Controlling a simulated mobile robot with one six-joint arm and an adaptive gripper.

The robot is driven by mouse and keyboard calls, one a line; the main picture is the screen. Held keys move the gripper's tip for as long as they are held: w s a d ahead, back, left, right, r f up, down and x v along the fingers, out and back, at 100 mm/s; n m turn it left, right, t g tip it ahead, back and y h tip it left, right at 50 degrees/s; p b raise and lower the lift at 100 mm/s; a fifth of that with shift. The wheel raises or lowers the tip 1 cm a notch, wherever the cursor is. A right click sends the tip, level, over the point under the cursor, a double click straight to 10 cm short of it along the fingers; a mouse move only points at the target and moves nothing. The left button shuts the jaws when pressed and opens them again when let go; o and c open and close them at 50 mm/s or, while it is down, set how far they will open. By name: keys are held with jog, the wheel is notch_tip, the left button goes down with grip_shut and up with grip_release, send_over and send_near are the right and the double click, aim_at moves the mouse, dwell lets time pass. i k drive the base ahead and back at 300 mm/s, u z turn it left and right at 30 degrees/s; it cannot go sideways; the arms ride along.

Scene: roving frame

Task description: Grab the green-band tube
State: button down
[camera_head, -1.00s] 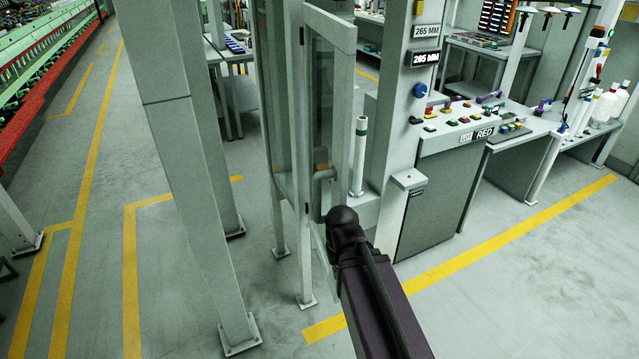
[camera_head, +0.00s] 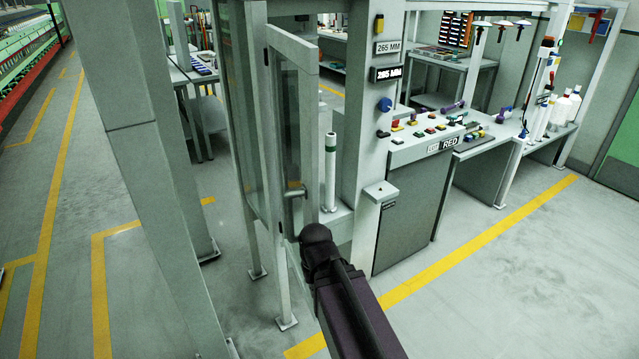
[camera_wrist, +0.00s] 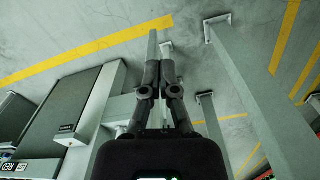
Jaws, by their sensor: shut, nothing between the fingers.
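The green-band tube (camera_head: 330,160) is a white upright cylinder with a dark green band near its top. It stands on a pale ledge beside the grey post, just right of the framed glass door (camera_head: 290,130). The door has a grey bent handle (camera_head: 293,192) and stands at an angle to the cabinet. My dark arm covers the area below the tube in the head view, and my gripper cannot be made out there. In the wrist view my gripper (camera_wrist: 161,68) has its two dark fingers close together, with nothing held. The tube is not clear in the wrist view.
A grey console (camera_head: 410,150) with coloured buttons and a RED label stands right of the post. A thick grey column (camera_head: 140,150) stands at left. White bottles (camera_head: 562,108) stand on the far right bench. Open floor (camera_head: 520,260) lies at right.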

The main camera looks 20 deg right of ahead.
aim_at(330, 137)
jog(key=k, duration=0.65)
jog(key=z, duration=0.7)
jog(key=i, duration=1.95)
jog(key=u, duration=0.55)
